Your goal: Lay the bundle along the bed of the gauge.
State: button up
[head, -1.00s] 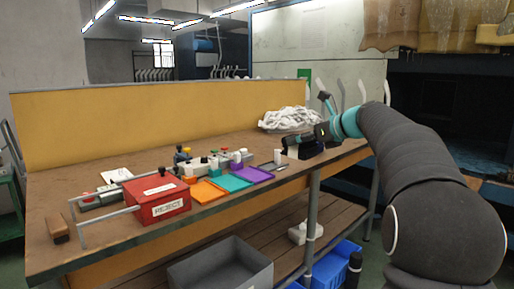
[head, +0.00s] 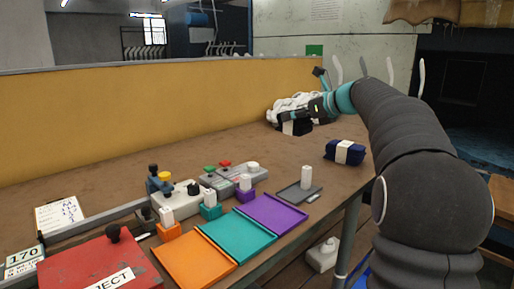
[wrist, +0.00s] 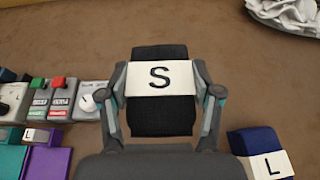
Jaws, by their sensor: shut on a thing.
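My gripper (wrist: 161,80) is shut on a black bundle (wrist: 162,118) with a white band marked S. Its two fingers press on the band's sides in the wrist view. In the head view my gripper (head: 304,114) holds the black bundle (head: 295,128) near the far right of the bench, in front of the white sock pile. Whether the bundle touches the bench is unclear. At the left edge a long grey rail (head: 98,228) with a 170 plate (head: 24,260) may be the gauge; the red box partly hides it, and its bed is not clearly visible.
A navy bundle (head: 345,152) with a white band, marked L in the wrist view (wrist: 262,145), lies right of my gripper. Orange (head: 195,262), teal (head: 237,238) and purple (head: 270,213) trays line the front edge. A red REJECT box (head: 97,265) stands left. The bench middle is clear.

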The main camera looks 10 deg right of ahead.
jog(key=w+a+f, duration=0.1)
jog(key=a+f, duration=0.1)
jog(key=a, duration=0.1)
jog(key=w+a+f, duration=0.2)
jog(key=a, duration=0.2)
jog(key=w+a+f, duration=0.1)
jog(key=a+f, duration=0.2)
jog(key=shift+w+a, duration=0.3)
jog(key=shift+a, duration=0.1)
jog(key=shift+f+b, duration=0.4)
jog(key=shift+f, duration=1.55)
jog(key=shift+f, duration=0.15)
jog(key=o, duration=1.2)
